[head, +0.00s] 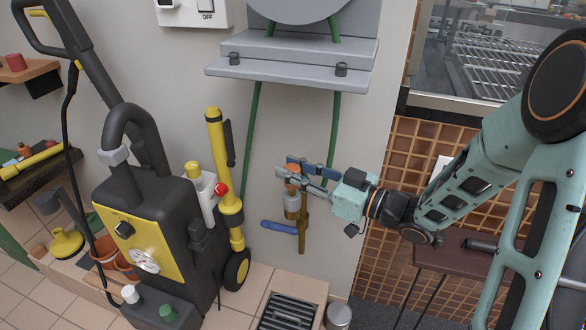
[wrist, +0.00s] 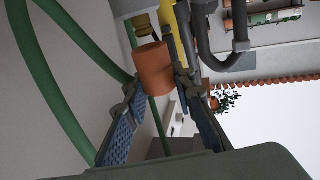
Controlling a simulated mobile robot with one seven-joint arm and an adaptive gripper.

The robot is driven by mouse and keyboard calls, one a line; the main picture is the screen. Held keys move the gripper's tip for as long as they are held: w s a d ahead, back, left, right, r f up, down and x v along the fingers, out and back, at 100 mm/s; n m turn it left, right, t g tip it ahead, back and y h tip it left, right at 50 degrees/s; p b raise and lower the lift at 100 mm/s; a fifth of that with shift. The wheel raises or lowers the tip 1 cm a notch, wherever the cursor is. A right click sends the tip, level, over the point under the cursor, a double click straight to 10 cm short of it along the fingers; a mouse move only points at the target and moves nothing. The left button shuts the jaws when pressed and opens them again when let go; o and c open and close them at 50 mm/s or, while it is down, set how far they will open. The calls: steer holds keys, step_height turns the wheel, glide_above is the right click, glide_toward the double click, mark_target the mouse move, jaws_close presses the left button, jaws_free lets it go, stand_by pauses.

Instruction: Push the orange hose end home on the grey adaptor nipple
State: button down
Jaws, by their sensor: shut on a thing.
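The orange hose end (head: 293,168) is between the fingers of my gripper (head: 291,172). In the wrist view the orange hose end (wrist: 155,66) shows as a short cylinder between the fingertips (wrist: 158,86). The grey adaptor (head: 291,201) is on the brass tap (head: 303,229) with the blue lever (head: 278,227). The hose end is just above the adaptor in the head view. The fingers cover the join, so I cannot tell how far it sits on the nipple. The green hose (head: 332,140) hangs from the reel behind my gripper.
A grey reel shelf (head: 290,70) is on the wall above. A black and yellow pressure washer (head: 155,225) stands to the left, with a yellow cylinder (head: 225,175) beside it. A floor drain (head: 288,312) lies below the tap. A brown bench (head: 450,255) is at the right.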

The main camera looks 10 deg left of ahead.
steer(key=shift+f+b, duration=0.9)
steer(key=shift+f, duration=0.55)
steer(key=c, duration=1.5)
jaws_free()
steer(key=shift+c, duration=0.2)
steer(key=v, duration=1.2)
